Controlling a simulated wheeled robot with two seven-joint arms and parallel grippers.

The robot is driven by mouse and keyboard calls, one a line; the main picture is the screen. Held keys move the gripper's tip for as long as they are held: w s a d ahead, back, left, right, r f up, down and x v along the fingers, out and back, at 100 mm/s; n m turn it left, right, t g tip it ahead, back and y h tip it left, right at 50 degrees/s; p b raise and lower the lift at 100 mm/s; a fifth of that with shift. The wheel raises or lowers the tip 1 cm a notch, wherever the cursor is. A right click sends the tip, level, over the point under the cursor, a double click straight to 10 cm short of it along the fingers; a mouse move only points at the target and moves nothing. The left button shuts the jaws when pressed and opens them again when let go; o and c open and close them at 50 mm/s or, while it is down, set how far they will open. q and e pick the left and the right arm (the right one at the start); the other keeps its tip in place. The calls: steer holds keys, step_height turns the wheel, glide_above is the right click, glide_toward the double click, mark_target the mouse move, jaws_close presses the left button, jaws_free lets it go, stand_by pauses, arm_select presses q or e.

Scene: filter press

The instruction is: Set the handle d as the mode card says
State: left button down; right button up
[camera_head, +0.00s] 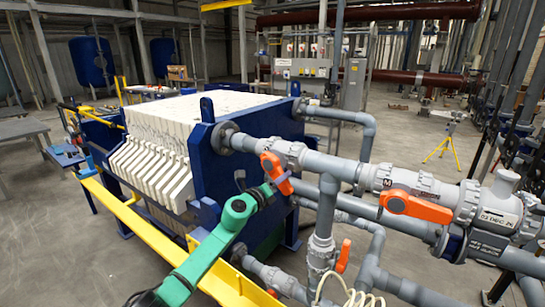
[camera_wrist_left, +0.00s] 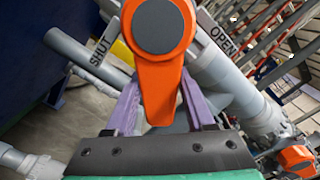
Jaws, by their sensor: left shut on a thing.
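An orange valve handle (camera_head: 275,170) sits on the grey pipe at the front of the filter press. My left gripper (camera_head: 271,188) is at its lower end, at the tip of the green arm. In the left wrist view, the purple fingers stand on both sides of the orange handle (camera_wrist_left: 160,85) and are shut on it. The handle's free end points down towards the gripper, between a SHUT label (camera_wrist_left: 101,50) on the left and an OPEN label (camera_wrist_left: 222,40) on the right. I cannot read the handle's letter. No mode card is legible. My right gripper is out of view.
A larger orange handle (camera_head: 418,206) lies along the pipe to the right. Another orange handle (camera_head: 343,256) stands lower down. Grey pipes crowd the right side. The blue press frame (camera_head: 225,165) and white plates (camera_head: 150,175) stand behind. A yellow rail (camera_head: 145,228) runs at left.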

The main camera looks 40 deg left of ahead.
arm_select(q)
steer(key=shift+d+r+n, duration=0.25)
steer(key=shift+r+n, duration=0.45)
steer(key=shift+r, duration=0.25)
steer(key=shift+d+n, duration=0.1)
steer(key=shift+n, duration=0.3)
steer(key=n, duration=0.1)
steer(key=r+n, duration=0.1)
steer(key=n, duration=0.1)
steer(key=shift+d+r, duration=0.3)
steer(key=shift+d, duration=0.1)
step_height(320, 180, up, 2)
steer(key=n, duration=0.5)
steer(key=shift+d+r, duration=0.1)
steer(key=shift+c, duration=1.2)
jaws_free()
steer(key=shift+s+f, duration=0.1)
steer(key=shift+f, duration=0.25)
steer(key=s+b, duration=0.3)
steer(key=s, duration=0.3)
steer(key=shift+s+d, duration=0.2)
steer(key=shift+s, duration=0.15)
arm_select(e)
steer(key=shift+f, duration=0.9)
